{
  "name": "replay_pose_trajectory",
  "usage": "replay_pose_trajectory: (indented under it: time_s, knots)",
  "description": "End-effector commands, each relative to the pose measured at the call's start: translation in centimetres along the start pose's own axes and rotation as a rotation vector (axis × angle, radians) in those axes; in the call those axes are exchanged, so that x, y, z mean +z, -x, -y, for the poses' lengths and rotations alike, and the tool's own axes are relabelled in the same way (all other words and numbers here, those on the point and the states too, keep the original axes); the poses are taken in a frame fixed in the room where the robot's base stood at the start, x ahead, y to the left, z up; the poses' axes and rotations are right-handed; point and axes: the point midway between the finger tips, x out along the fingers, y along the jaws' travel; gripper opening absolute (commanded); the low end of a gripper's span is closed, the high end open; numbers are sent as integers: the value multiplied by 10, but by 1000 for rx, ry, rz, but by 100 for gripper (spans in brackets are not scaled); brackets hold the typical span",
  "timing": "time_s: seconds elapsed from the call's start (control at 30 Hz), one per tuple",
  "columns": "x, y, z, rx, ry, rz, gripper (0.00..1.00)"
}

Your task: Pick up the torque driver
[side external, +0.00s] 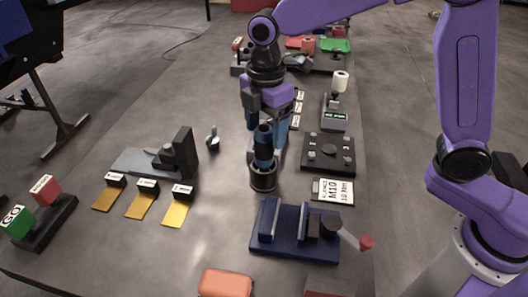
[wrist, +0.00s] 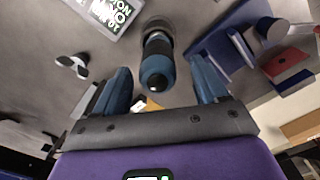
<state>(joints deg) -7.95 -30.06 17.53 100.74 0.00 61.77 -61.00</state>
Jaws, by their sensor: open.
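The torque driver, blue and black, stands upright in a dark round holder (side external: 263,181) near the middle of the table. In the side external view the driver (side external: 263,150) is partly overlapped by my gripper (side external: 268,135). My gripper is open, with blue fingers pointing down at the driver. In the wrist view the driver (wrist: 157,68) shows end-on between the two spread fingers of the gripper (wrist: 161,82), with space on both sides. I cannot tell whether a finger touches it.
A blue fixture with a lever (side external: 290,245) stands in front of the driver. A card reading M10 10 Nm (side external: 333,191) and a dark plate (side external: 328,153) lie to the right. A grey stand (side external: 165,158) and yellow tags (side external: 142,205) are left. Bare table lies between.

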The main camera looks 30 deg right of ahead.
Motion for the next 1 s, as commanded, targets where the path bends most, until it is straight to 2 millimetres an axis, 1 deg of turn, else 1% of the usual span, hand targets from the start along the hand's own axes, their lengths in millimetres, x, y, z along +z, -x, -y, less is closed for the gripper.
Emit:
replay_pose_trajectory:
  time_s: [0.13, 0.3, 0.4, 0.53, 0.73, 0.77, 0.8, 0.87, 0.9, 0.97, 1.0]
  knots:
    - [0, -11, -1, -2, 0, 1, 72]
    - [-2, -36, -3, -3, -1, 2, 72]
    - [-2, -46, -3, -2, -1, 1, 72]
    - [-2, -53, -3, 0, -1, 0, 72]
    - [-2, -53, -3, 1, 0, -1, 72]
    - [-2, -53, -3, 1, 0, 0, 66]
    - [-2, -53, -3, 1, 0, 0, 53]
    - [-2, -53, -3, 1, 0, 0, 33]
    - [-2, -53, -3, 1, 0, 0, 20]
    - [-2, -53, -3, 1, 0, 0, 1]
    - [-2, -53, -3, 1, 0, 0, 0]
